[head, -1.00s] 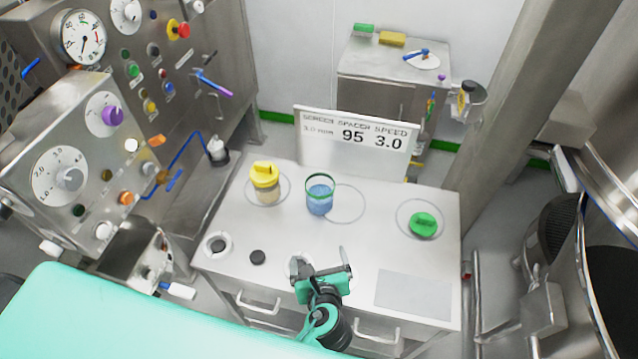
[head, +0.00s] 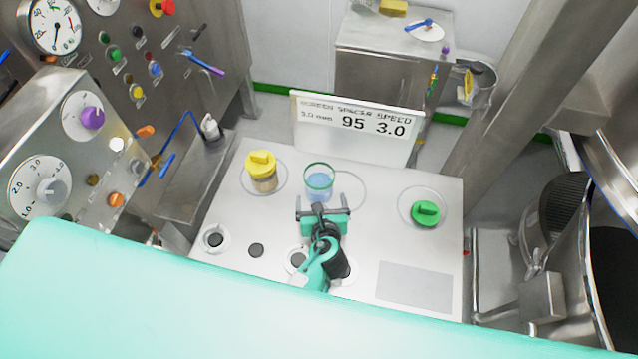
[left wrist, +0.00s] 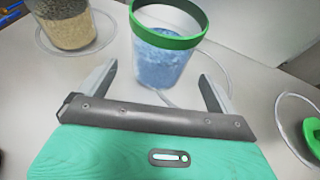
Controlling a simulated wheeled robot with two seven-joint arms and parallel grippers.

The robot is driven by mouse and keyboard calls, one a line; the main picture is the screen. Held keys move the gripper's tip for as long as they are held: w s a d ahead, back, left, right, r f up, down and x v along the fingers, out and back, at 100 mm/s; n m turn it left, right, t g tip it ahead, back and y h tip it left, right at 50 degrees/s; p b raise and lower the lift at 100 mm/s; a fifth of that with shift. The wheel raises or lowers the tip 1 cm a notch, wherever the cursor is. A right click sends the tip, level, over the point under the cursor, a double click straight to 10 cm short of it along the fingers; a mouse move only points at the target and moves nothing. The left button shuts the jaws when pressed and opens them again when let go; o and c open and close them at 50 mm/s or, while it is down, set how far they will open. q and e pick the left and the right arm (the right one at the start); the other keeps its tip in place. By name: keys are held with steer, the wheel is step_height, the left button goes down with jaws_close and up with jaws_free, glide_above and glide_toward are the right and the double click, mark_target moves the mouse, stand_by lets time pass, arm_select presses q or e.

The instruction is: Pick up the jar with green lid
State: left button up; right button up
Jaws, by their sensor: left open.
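The jar (head: 319,181) is a clear cup with a green rim and blue contents, upright on the white worktop. Its top looks open, and a separate green lid (head: 425,213) lies to the right on the worktop. In the left wrist view the jar (left wrist: 165,62) stands just beyond the fingertips, roughly centred between them. My left gripper (head: 321,206) is open and empty on the near side of the jar. In the left wrist view its two fingers (left wrist: 160,82) point toward the jar's lower part. I cannot tell whether they touch it.
A yellow-lidded jar (head: 263,173) with beige contents stands to the left. A sign (head: 355,130) stands behind the jars. A dark disc (head: 256,250) lies at the front left of the worktop. A grey pad (head: 415,287) lies at the front right. The worktop between jar and green lid is clear.

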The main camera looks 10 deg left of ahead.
mark_target(318, 178)
arm_select(q)
steer(key=shift+w+a+r+p, duration=0.2)
steer(key=shift+w+p, duration=0.15)
steer(key=shift+w, duration=0.15)
steer(key=shift+w+a+r+p, duration=0.1)
steer(key=shift+w+a+p, duration=0.05)
steer(key=shift+w+p, duration=0.3)
steer(key=x, duration=0.2)
steer(key=shift+w+a+f, duration=0.1)
steer(key=shift+w+f, duration=0.05)
steer(key=shift+w, duration=0.1)
steer(key=shift+w+a+f, duration=0.15)
steer(key=shift+w+f, duration=0.05)
steer(key=shift+w, duration=0.1)
arm_select(e)
steer(key=shift+s+a+r, duration=0.1)
steer(key=shift+a+r, duration=0.2)
steer(key=shift+r, duration=0.2)
steer(key=shift+a+r, duration=0.3)
steer(key=shift+r, duration=0.2)
arm_select(q)
steer(key=c, duration=1.8)
arm_select(e)
steer(key=shift+w+d, duration=0.2)
steer(key=shift+d, duration=0.2)
